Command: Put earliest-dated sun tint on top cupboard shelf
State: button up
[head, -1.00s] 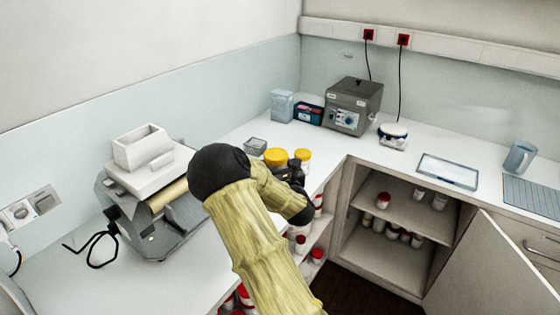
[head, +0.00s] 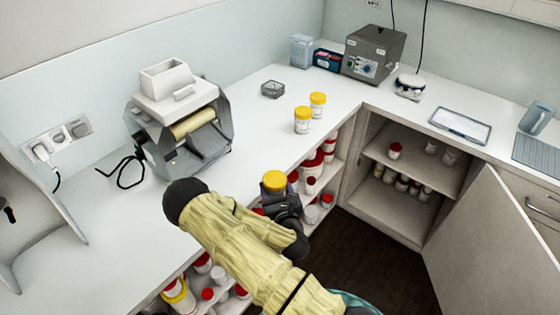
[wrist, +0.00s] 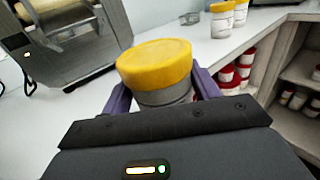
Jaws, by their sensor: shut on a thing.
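My gripper (head: 282,204) is shut on a yellow-lidded jar (head: 274,181), held upright beside the front edge of the counter. In the wrist view the held jar (wrist: 155,72) sits between the purple fingers, and its label is not readable. Two more yellow-lidded white jars, a nearer one (head: 303,120) and a farther one (head: 318,104), stand on the counter. The open cupboard (head: 372,208) at the right has an upper shelf (head: 415,170) with a red-lidded jar (head: 395,151) and pale jars on it. Several jars stand on its lower level.
The cupboard door (head: 490,235) stands open, swung out to the right. A mill (head: 180,125) stands on the left counter. Open shelves under the counter hold several red-lidded jars (head: 312,168). Dark floor (head: 365,250) is clear before the cupboard.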

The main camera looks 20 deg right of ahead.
jog(key=s+a+f+b, duration=0.1)
jog(key=s+f+b, duration=0.2)
jog(key=f+b, duration=0.6)
notch_tip(320, 180, down, 3)
jog(key=shift+a+f+y+b, duration=0.1)
jog(key=shift+a+y+b, duration=0.2)
jog(key=shift+b, duration=0.1)
jog(key=shift+s+a, duration=0.1)
jog(key=shift+a, duration=0.05)
